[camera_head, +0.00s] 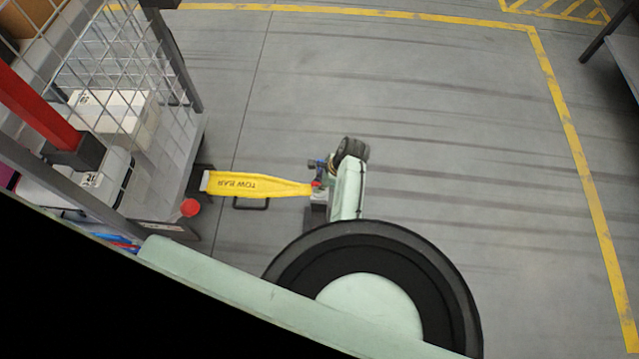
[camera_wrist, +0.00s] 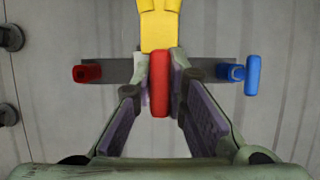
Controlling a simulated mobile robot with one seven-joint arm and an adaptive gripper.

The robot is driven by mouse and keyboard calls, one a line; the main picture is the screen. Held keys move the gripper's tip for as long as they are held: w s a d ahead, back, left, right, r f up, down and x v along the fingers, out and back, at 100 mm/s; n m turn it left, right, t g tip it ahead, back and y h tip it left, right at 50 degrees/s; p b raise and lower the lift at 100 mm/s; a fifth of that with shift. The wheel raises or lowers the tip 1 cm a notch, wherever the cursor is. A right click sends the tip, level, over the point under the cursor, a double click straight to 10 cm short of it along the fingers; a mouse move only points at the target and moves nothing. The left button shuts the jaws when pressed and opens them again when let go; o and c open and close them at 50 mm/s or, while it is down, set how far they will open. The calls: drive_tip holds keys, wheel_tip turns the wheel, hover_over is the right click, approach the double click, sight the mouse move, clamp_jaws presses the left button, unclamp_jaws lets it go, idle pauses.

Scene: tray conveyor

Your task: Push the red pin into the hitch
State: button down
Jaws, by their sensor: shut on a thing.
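My gripper (camera_wrist: 159,88) is shut on the red pin (camera_wrist: 159,84), holding its upright red bar between both fingers. The pin's shaft is hidden. The pin shows as a small red spot in the head view (camera_head: 317,184). The yellow tow bar (camera_wrist: 159,28) ends just beyond it; in the head view the tow bar (camera_head: 255,186) runs left to a cart. A grey hitch plate (camera_wrist: 118,71) crosses behind my fingers, with a red piece (camera_wrist: 87,73) at its left and a blue piece with a blue bar (camera_wrist: 252,75) at its right. I cannot tell how deep the pin sits.
A wire-mesh cart (camera_head: 140,120) with white boxes stands at the left. A red round piece (camera_head: 190,207) is at its lower corner. Dark round parts (camera_wrist: 10,38) show at the wrist view's left edge. The floor right of the hitch is clear, with yellow lines (camera_head: 565,110).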

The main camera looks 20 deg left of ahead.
drive_tip(key=shift+f, duration=0.15)
drive_tip(key=c, duration=1.5)
unclamp_jaws()
drive_tip(key=shift+c, duration=0.2)
drive_tip(key=v, duration=1.2)
drive_tip(key=shift+d, duration=0.1)
